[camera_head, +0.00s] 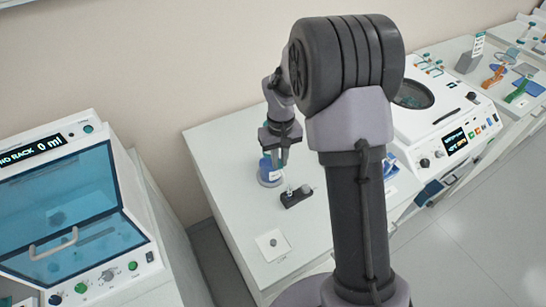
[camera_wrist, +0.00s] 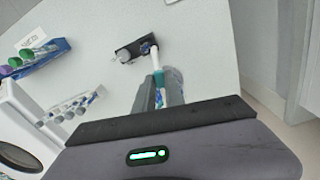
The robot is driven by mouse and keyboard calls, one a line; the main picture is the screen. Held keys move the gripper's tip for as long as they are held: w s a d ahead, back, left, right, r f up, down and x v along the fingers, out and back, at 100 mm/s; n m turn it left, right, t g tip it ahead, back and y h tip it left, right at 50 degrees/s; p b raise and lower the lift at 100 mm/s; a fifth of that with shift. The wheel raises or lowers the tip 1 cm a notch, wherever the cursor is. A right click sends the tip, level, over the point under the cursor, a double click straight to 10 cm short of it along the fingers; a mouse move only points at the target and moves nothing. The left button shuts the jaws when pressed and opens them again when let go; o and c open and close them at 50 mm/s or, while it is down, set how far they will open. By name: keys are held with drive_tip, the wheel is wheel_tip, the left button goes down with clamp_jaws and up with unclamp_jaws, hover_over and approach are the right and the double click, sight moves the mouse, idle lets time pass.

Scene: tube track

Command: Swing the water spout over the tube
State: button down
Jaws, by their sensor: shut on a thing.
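My gripper (camera_head: 279,160) points down at a small blue-and-white vessel (camera_head: 270,177) on the white bench. In the wrist view my gripper (camera_wrist: 163,88) is shut on a slender teal-and-white piece (camera_wrist: 156,68), which looks like the water spout. Most of that piece is hidden by the fingers. The vessel shows only partly beside the fingers. A small black stand (camera_head: 297,197) is just in front of the vessel. It also shows in the wrist view (camera_wrist: 130,51), with a small clear tube in it. I cannot tell whether the spout's end is over the tube.
A white machine with a blue lid (camera_head: 70,215) stands at left. A centrifuge-like machine (camera_head: 455,125) is at right. A small white plate (camera_head: 272,246) lies near the bench front. The wrist view shows a blue rack (camera_wrist: 45,58) with green-capped tubes. Bench around the stand is clear.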

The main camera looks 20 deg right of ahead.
drive_tip(key=shift+w+d+n+p, duration=0.15)
drive_tip(key=shift+d+n+p, duration=0.25)
drive_tip(key=shift+d+n, duration=0.55)
drive_tip(key=shift+a, duration=0.15)
drive_tip(key=c, duration=1.4)
unclamp_jaws()
wheel_tip(320, 180, up, 18)
drive_tip(key=p, duration=0.3)
drive_tip(key=shift+f, duration=0.25)
